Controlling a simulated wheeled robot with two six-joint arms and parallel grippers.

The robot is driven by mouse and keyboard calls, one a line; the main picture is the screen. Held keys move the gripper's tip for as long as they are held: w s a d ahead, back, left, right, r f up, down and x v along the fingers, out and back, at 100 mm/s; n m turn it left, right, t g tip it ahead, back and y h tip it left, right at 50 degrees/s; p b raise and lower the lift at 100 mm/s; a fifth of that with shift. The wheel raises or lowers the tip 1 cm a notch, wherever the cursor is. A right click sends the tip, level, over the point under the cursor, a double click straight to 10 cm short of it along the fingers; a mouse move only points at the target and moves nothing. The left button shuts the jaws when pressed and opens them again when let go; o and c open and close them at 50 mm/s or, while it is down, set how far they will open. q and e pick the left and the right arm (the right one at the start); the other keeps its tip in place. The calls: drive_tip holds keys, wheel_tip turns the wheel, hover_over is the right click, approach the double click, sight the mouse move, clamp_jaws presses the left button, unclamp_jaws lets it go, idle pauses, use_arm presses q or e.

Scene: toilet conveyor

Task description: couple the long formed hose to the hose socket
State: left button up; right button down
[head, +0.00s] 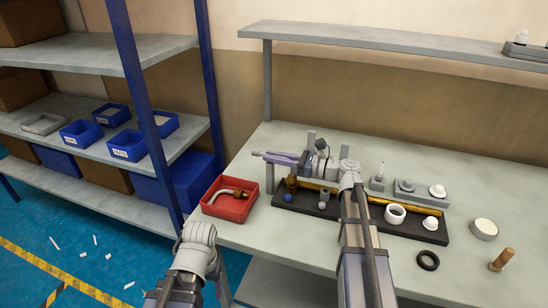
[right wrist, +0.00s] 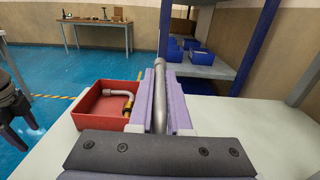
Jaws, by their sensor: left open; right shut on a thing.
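My right gripper (head: 282,158) reaches left over the back left of the bench. My left gripper (head: 222,282) is open and low in front of the bench, left of my right arm. I cannot tell which part is the hose socket.
A black tray (head: 436,237) with brass and white parts lies under my right arm. A black ring (head: 428,260), a round pale cap (head: 484,229) and a wooden-handled tool (head: 502,260) lie at the right. A blue-post shelf (head: 132,85) with blue bins stands at the left.

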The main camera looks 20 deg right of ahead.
drive_tip(key=shift+f, duration=0.25)
drive_tip(key=c, duration=0.8)
unclamp_jaws()
drive_tip(key=shift+v, duration=3.9)
drive_tip(key=shift+s, duration=0.1)
